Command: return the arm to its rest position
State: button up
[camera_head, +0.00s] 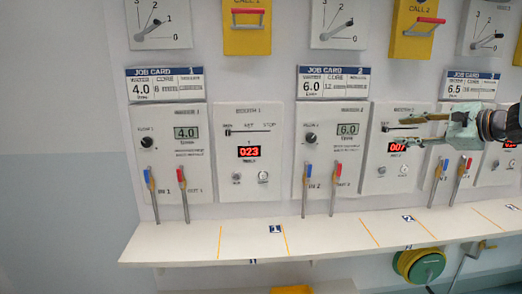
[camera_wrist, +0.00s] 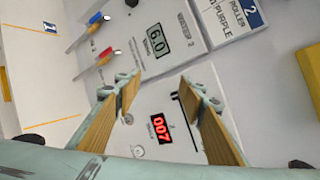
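My gripper (camera_head: 418,130) is at the right in the head view, in front of the second station's panel (camera_head: 372,170) with the red 007 display. Its fingers point left. In the wrist view my gripper (camera_wrist: 158,92) shows two wood-coloured fingers spread wide apart, with nothing between them. The panel and the red 007 display (camera_wrist: 161,128) lie beyond the fingers. I cannot tell the exact gap to the panel. Part of the third station is hidden behind my gripper and wrist.
A white shelf (camera_head: 190,243) runs below the panels. Red and blue levers (camera_head: 334,190) stick out above it. A yellow call box with a raised red handle (camera_head: 416,30) is above my gripper. A green and yellow reel (camera_head: 420,264) hangs under the shelf. The left wall area is clear.

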jog(key=s+a+n+g, duration=0.7)
jog(key=s+a+n, duration=0.2)
jog(key=s+a, duration=1.85)
jog(key=s+a+f+n+g+h, duration=0.1)
jog(key=s+a+n+h, duration=0.15)
jog(key=s, duration=0.55)
jog(key=s+a+f+n+g+h, duration=0.1)
jog(key=s+a+f+n, duration=0.2)
jog(key=s, duration=0.5)
jog(key=s+d+f+n+h, duration=0.1)
jog(key=s+n+h, duration=0.1)
jog(key=s, duration=0.6)
jog(key=s+d+f+n+h, duration=0.1)
jog(key=s+d+f+n, duration=0.1)
jog(key=s, duration=0.6)
jog(key=shift+s+d+f+n+t+h, duration=0.2)
jog(key=shift+s+n+t+h, duration=0.15)
jog(key=shift+n, duration=0.2)
jog(key=shift+d+r, duration=0.1)
